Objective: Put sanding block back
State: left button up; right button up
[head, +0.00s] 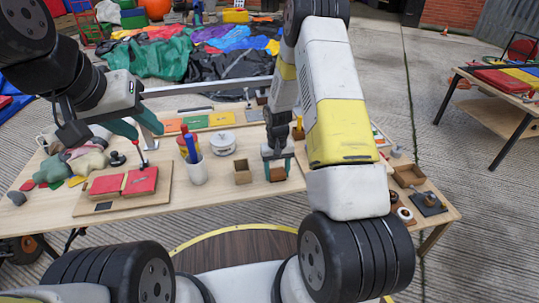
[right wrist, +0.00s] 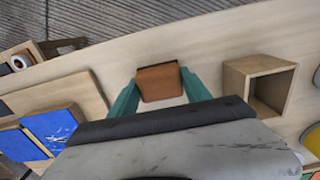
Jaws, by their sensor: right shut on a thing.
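The sanding block (right wrist: 160,82), a brown block with a dark edge, is between the teal fingertips of my right gripper (right wrist: 165,90), which is shut on it. In the head view my right gripper (head: 277,168) points down over the front of the workbench, and the block (head: 277,174) shows low between its fingers. I cannot tell whether the block touches the bench. A small open wooden box (head: 242,171) stands just left of it; it also shows in the right wrist view (right wrist: 236,82). My left gripper (head: 108,128) appears open and empty above the bench's left side.
The workbench (head: 225,196) holds a white cup with pens (head: 195,167), a white round container (head: 222,144), red pads on a board (head: 123,183) and several soft pieces at left. Trays and small parts (head: 428,203) lie at right. Bare wood surrounds the box.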

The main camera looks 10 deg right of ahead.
jog(key=shift+s+f, duration=0.15)
jog(key=shift+f, duration=0.3)
jog(key=o, duration=1.5)
jog(key=shift+f, duration=0.1)
jog(key=shift+c, duration=0.2)
notch_tip(320, 180, up, 13)
notch_tip(320, 180, up, 9)
jog(key=t, duration=0.1)
send_over(276, 171)
jog(key=s, duration=0.2)
jog(key=s+a+r+t+y, duration=0.1)
jog(key=s+r+t, duration=0.4)
jog(key=s+r, duration=1.4)
jog(key=s+y, duration=0.1)
jog(key=s, duration=0.2)
jog(key=shift+s+a+r+t, duration=0.15)
jog(key=shift+s+a+t, duration=0.15)
jog(key=shift+a, duration=0.1)
